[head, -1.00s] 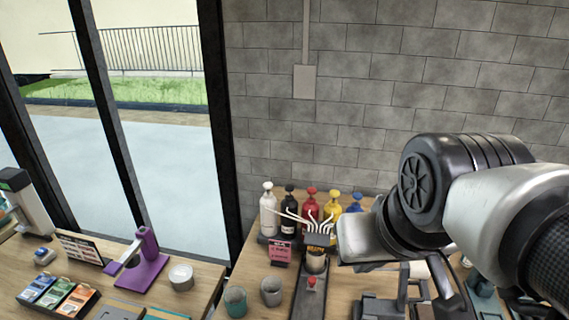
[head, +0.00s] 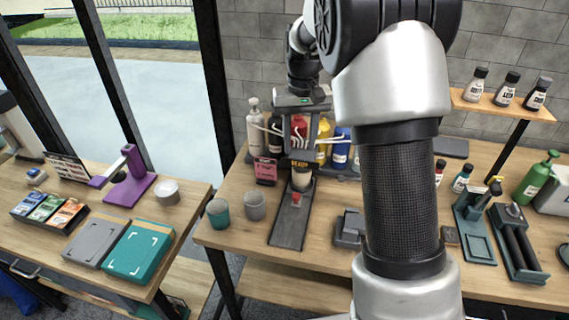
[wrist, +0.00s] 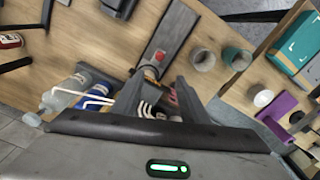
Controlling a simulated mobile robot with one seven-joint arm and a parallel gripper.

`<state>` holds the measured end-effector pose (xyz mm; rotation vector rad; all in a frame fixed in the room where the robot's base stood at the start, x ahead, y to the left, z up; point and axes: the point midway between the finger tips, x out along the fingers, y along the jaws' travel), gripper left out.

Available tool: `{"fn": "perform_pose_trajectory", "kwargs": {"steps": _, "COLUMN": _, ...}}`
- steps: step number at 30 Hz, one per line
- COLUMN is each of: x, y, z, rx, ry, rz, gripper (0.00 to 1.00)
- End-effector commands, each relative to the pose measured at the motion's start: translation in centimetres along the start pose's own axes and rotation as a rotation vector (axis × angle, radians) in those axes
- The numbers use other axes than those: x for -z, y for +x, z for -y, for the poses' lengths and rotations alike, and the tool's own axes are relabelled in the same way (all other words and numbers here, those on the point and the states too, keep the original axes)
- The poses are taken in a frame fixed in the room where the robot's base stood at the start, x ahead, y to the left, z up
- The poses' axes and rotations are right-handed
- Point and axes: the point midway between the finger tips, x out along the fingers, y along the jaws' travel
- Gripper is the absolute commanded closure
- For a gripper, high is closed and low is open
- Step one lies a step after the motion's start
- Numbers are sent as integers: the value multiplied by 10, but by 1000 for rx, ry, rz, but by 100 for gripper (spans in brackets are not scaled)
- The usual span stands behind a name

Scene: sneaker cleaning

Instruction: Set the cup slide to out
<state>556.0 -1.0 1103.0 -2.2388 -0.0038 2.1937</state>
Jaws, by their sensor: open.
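The cup slide (head: 288,228) is a long dark track lying front to back on the wooden table. A red knob (head: 296,198) stands on it, with a light cup (head: 302,182) just behind the knob, at the back end under the dispenser. My gripper (head: 300,142) is above and behind that end, among the bottles and white spouts, fingers pointing down. In the wrist view my gripper (wrist: 159,85) is open and empty, with the slide (wrist: 170,38) and its red knob (wrist: 160,55) beyond the fingertips. The cup cannot be made out clearly there.
Coloured pump bottles, including a white one (head: 253,130), and thin white spouts crowd around the gripper. A teal cup (head: 218,213) and grey cup (head: 255,206) stand left of the slide. A pink sign (head: 265,171) is close by.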

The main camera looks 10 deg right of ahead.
Motion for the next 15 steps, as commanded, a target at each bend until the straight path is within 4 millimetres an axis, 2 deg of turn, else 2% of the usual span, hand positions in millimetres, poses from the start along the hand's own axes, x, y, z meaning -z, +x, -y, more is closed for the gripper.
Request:
{"fn": "perform_pose_trajectory", "kwargs": {"steps": 1, "x": 5, "y": 12, "z": 0, "rx": -3, "ry": -2, "rz": 11, "gripper": 60}}
{"fn": "perform_pose_trajectory", "kwargs": {"steps": 8, "x": 9, "y": 33, "z": 0, "rx": -7, "ry": -4, "rz": 25, "gripper": 60}}
{"fn": "perform_pose_trajectory", "kwargs": {"steps": 15, "x": 7, "y": 79, "z": 0, "rx": -7, "ry": -4, "rz": 27, "gripper": 60}}
